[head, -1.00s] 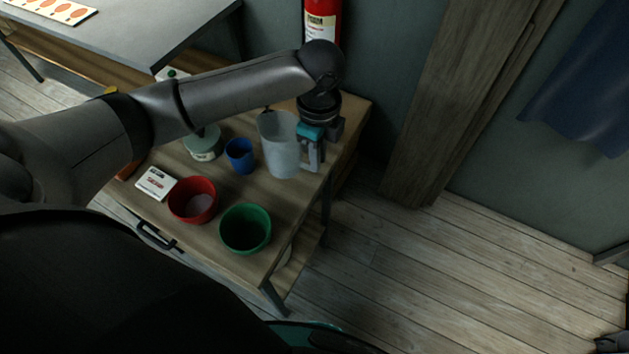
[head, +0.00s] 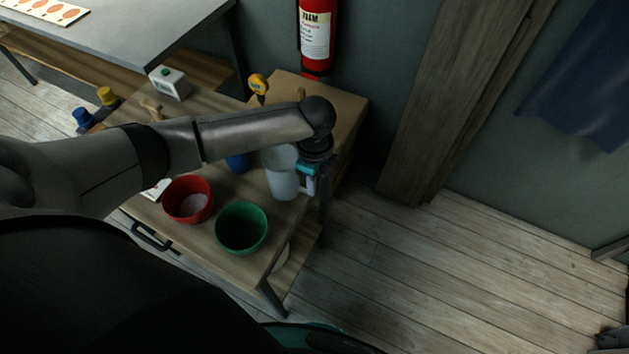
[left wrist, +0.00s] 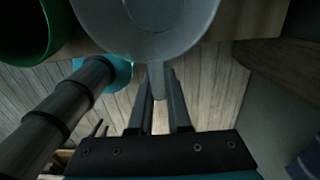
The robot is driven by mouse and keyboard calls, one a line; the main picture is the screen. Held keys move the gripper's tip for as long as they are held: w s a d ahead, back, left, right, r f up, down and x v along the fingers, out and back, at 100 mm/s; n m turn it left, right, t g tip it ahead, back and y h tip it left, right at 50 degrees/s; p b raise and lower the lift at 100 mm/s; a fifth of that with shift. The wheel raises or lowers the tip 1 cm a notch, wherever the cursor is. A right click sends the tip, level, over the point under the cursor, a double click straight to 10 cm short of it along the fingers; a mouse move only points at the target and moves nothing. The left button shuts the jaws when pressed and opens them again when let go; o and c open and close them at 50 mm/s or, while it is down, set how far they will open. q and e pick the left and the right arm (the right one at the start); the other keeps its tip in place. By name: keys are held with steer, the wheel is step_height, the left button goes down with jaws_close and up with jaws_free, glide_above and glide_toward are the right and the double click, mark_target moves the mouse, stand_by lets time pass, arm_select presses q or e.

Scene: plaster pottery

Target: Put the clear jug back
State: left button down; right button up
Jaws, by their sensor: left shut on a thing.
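The clear jug (head: 281,178), pale and translucent, is upright at the right side of the wooden table (head: 225,265). My left gripper (head: 305,182) is at the jug's right side and shut on its handle. In the left wrist view the jug (left wrist: 150,25) fills the top, and its handle lies between the two fingers (left wrist: 163,90). I cannot tell whether the jug's base touches the table.
A green bowl (head: 242,228) and a red bowl (head: 188,200) stand close in front of the jug. A blue cup (head: 238,164) is partly hidden behind my arm. A white box with a green button (head: 170,83) and a fire extinguisher (head: 317,35) are farther back.

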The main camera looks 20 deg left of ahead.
arm_select(q)
steer(key=shift+f, duration=0.1)
steer(key=c, duration=0.9)
jaws_free()
steer(key=shift+o, duration=0.2)
step_height(320, 180, up, 12)
steer(key=shift+r+p, duration=0.2)
steer(key=shift+p, duration=0.6)
